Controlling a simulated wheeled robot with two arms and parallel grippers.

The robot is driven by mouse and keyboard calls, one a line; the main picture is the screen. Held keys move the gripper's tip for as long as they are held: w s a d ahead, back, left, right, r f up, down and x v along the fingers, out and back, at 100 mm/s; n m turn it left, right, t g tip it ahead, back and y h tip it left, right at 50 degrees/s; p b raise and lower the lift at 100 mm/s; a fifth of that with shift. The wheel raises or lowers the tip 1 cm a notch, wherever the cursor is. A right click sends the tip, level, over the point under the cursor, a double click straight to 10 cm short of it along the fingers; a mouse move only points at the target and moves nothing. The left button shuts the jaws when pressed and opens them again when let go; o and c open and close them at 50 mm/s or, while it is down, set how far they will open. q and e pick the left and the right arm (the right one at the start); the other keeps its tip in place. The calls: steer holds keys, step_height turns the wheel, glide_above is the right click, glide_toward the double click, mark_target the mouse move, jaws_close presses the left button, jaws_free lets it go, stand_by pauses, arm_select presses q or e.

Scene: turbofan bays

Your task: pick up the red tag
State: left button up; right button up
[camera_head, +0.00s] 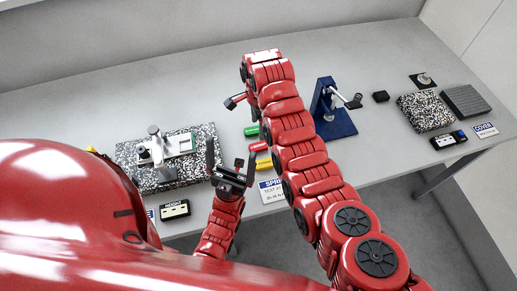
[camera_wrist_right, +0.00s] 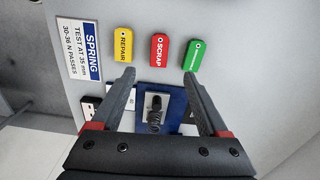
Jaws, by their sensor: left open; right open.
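The red tag (camera_wrist_right: 159,51), marked SCRAP, lies flat between the yellow REPAIR tag (camera_wrist_right: 122,45) and the green tag (camera_wrist_right: 194,56). In the head view the red tag (camera_head: 259,146) shows at the left edge of my right arm. My right gripper (camera_wrist_right: 158,74) is open and empty in the wrist view. The red tag appears just beyond its fingertips, centred between them and untouched. My right arm hides this gripper in the head view. My left gripper (camera_head: 231,151) is open and empty, left of the tags.
A SPRING card (camera_wrist_right: 77,48) lies beside the yellow tag. A blue stand (camera_head: 340,123) with a lever is right of my right arm. A speckled block (camera_head: 190,176) with a fixture is at left. Another speckled block (camera_head: 425,112) and a grey block (camera_head: 465,101) are at right.

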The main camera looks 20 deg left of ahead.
steer(key=b, duration=0.1)
glide_above(258, 146)
step_height(258, 146, down, 6)
steer(key=shift+w+f, duration=0.1)
steer(key=shift+f, duration=0.05)
step_height(258, 146, down, 4)
steer(key=shift+f+b, duration=0.25)
steer(key=shift+b, duration=0.6)
jaws_close()
